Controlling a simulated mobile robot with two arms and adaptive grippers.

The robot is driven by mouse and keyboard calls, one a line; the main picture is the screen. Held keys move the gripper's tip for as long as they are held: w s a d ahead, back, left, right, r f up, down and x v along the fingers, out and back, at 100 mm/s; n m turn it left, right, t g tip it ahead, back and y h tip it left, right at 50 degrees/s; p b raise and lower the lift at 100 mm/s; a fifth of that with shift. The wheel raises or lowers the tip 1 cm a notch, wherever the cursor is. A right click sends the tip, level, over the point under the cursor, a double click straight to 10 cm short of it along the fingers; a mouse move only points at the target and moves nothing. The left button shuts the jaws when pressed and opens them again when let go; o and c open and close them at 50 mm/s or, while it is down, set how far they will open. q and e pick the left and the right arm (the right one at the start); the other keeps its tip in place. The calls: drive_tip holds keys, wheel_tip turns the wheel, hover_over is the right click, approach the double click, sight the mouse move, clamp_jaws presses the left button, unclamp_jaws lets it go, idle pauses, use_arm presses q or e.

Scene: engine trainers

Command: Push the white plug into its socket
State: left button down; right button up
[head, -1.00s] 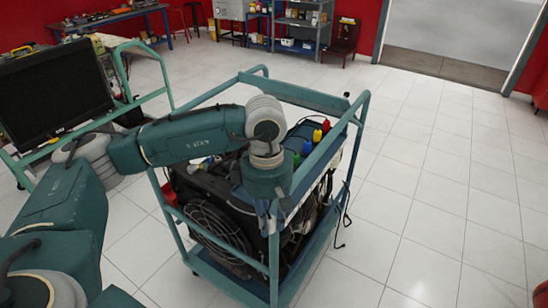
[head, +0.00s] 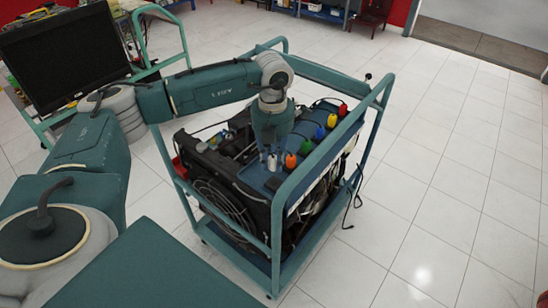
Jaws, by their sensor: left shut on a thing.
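The white plug (head: 272,163) shows small and pale at the fingertips of my left gripper (head: 270,150). The left gripper points down over the near left end of the blue panel (head: 257,178) on top of the engine trainer and is shut on the plug. Its fingers hide most of the plug. The socket is hidden or too small to make out, so I cannot tell how deep the plug sits. My right gripper is out of view.
Orange (head: 290,160), green (head: 306,146), blue (head: 320,133), yellow (head: 332,121) and red (head: 343,110) plugs stand in a row on the panel. The trainer's teal frame (head: 318,157) rises around it. A monitor (head: 62,58) stands left.

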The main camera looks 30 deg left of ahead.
sight(274, 183)
use_arm(q)
drive_tip(key=shift+w+f, duration=0.15)
drive_tip(key=shift+f, duration=0.1)
drive_tip(key=shift+f+b, duration=0.65)
drive_tip(key=shift+f, duration=0.2)
drive_tip(key=shift+w+f+b, duration=0.1)
drive_tip(key=shift+f+b, duration=1.05)
drive_tip(key=shift+f, duration=0.75)
drive_tip(key=shift+b, duration=0.3)
drive_tip(key=shift+f+b, duration=0.5)
drive_tip(key=shift+f, duration=0.05)
drive_tip(key=c, duration=1.4)
unclamp_jaws()
drive_tip(key=shift+c, duration=0.2)
